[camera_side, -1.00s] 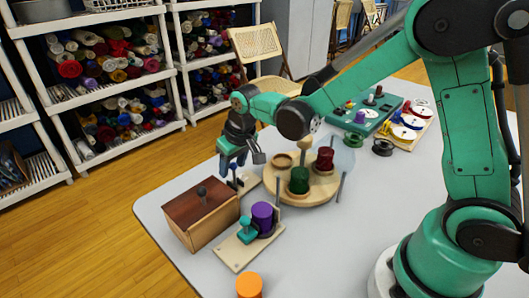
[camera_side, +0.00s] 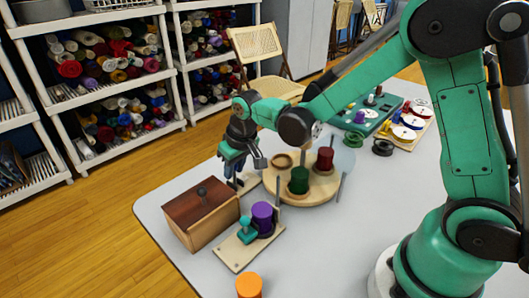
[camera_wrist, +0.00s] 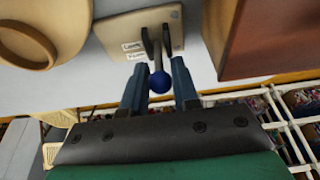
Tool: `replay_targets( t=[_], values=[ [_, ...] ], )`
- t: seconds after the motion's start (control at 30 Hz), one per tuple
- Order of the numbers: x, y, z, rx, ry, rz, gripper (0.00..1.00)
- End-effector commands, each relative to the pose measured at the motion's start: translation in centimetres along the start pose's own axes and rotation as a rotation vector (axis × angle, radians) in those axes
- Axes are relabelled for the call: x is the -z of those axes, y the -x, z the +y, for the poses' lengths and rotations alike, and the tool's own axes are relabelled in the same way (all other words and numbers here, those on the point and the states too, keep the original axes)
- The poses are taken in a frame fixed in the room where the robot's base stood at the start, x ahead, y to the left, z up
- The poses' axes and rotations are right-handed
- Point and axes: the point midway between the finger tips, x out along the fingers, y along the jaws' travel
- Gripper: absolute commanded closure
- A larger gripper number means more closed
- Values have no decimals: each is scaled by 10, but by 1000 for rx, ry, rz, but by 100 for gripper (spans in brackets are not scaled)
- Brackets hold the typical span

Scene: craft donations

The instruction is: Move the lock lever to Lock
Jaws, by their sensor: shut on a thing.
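The lock lever (camera_wrist: 159,82) has a blue ball knob and stands between the two blue fingers of my gripper (camera_wrist: 160,68) in the wrist view. My gripper is shut on the lever. Its pale base plate (camera_wrist: 176,16) carries two small white labels, too small to read clearly. In the side view my gripper (camera_side: 235,175) is low over the lever's plate (camera_side: 249,183), at the back left of the table, and hides most of the lever. I cannot tell which label the lever points to.
A brown wooden box (camera_side: 202,212) stands close beside the lever plate. A round wooden stand (camera_side: 268,188) with green and red spools is on its other side. A purple spool (camera_side: 262,213) on a pale board and an orange cylinder (camera_side: 249,285) lie nearer the front.

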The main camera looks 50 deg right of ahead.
Motion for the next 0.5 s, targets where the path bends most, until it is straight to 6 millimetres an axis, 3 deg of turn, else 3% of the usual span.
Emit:
replay_targets(
  t=[0.2,0.5],
  values=[
    [-13,2,0,0,0,-5,100],
    [-14,2,0,0,0,-5,100]
  ],
)
